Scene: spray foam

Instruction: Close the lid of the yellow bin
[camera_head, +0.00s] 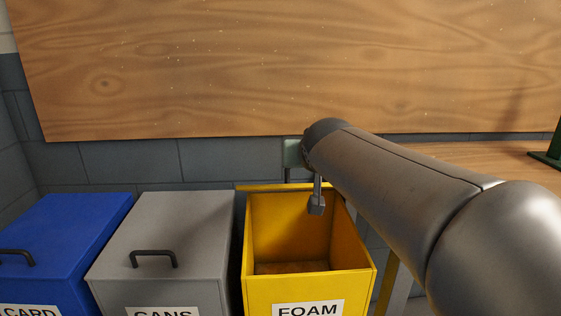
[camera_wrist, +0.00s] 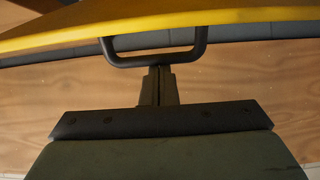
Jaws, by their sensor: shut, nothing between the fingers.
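The yellow bin (camera_head: 310,290), labelled FOAM, stands open, and its inside is visible. The yellow lid (camera_head: 270,186) shows only as a thin strip along the bin's back edge. In the wrist view the lid (camera_wrist: 70,33) crosses the top, with its dark handle (camera_wrist: 203,45) below it. My gripper (camera_wrist: 160,72) is shut and empty, its fingertips close to the handle's crossbar. I cannot tell whether they touch.
A grey bin (camera_head: 190,220) labelled CANS and a blue bin (camera_head: 75,220) stand left of the yellow bin, both with lids shut. A large wooden board (camera_head: 250,70) covers the wall behind. A wooden surface (camera_head: 480,155) lies at the right, beyond my arm.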

